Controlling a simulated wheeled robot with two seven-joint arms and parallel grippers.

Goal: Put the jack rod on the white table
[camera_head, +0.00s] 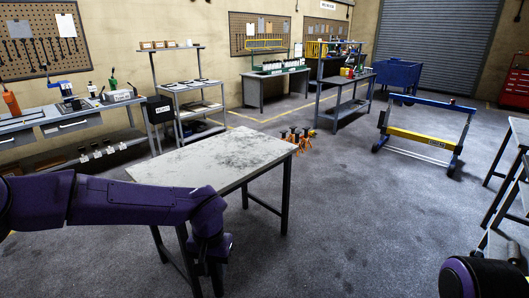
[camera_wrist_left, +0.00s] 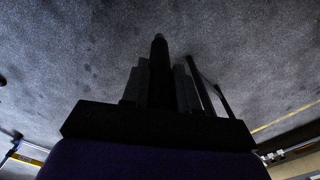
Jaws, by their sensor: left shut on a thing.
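The white table (camera_head: 190,160) has a worn, grey-stained pale top and dark legs. It stands in front of me, left of centre in the head view, and its top looks bare. My left arm crosses in front of its near edge, with the hand pointing down beside that edge. In the left wrist view my left gripper (camera_wrist_left: 160,82) is shut on a dark, slim rod, the jack rod (camera_wrist_left: 158,55), which sticks out past the fingertips over the floor. In the head view the rod cannot be made out clearly. My right gripper is not visible; only part of my right arm shows.
A workbench (camera_head: 62,125) with tools stands at the left wall. A grey shelf cart (camera_head: 195,85) is behind the table. Orange jack stands (camera_head: 303,138) sit on the floor beyond it. A blue-and-yellow frame (camera_head: 420,137) stands at the right. The floor between is clear.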

